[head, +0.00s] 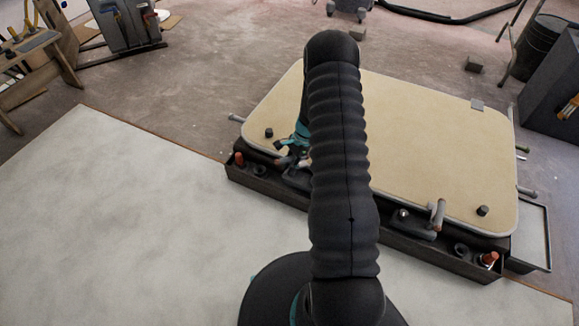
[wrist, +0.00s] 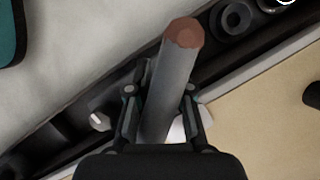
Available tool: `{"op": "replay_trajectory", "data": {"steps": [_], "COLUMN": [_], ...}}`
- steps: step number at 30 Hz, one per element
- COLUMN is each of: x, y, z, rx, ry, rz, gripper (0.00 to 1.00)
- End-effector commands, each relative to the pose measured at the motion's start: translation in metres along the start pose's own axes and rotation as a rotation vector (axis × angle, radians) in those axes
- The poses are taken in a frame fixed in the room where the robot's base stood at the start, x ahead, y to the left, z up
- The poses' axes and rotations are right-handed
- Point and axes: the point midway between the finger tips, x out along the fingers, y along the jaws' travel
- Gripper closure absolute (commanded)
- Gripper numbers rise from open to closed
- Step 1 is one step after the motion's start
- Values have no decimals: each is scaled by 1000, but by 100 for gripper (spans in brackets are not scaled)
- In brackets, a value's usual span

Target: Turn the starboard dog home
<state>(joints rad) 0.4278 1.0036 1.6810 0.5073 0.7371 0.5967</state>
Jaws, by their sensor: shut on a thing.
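The pale tan hatch lid (head: 420,120) lies flat on a dark frame (head: 270,183). My gripper (wrist: 160,92) is shut on a grey dog handle (wrist: 173,70) with a rust-red end, one finger on each side of it. In the head view my gripper (head: 291,150) is at the near left edge of the lid, mostly hidden behind my arm, so that dog's angle is hard to tell there. A second dog (head: 437,213) stands at the near right edge with its grey handle raised, clear of my gripper. Which dog is starboard is not marked.
Orange-topped pins (head: 239,159) stand at both ends of the near ledge. Black knobs (head: 482,210) rise from the lid near its front corners. A pale work surface (head: 110,210) lies at the left. A shallow tray (head: 530,240) is at the right.

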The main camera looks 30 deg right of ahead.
Motion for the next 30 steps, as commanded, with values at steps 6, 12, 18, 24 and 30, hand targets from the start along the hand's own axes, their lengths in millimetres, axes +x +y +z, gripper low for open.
{"op": "replay_trajectory", "data": {"steps": [6, 12, 18, 24, 30], "x": [1, 0, 0, -1, -2], "y": [1, 2, 4, 5, 6], "z": [-2, -2, -2, -3, -4], "rx": [-192, -368, -538, -686, -792], "ry": [3, 3, 4, 5, 5], "rz": [76, 149, 219, 280, 324], "gripper": [100, 100, 100, 100, 100]}}
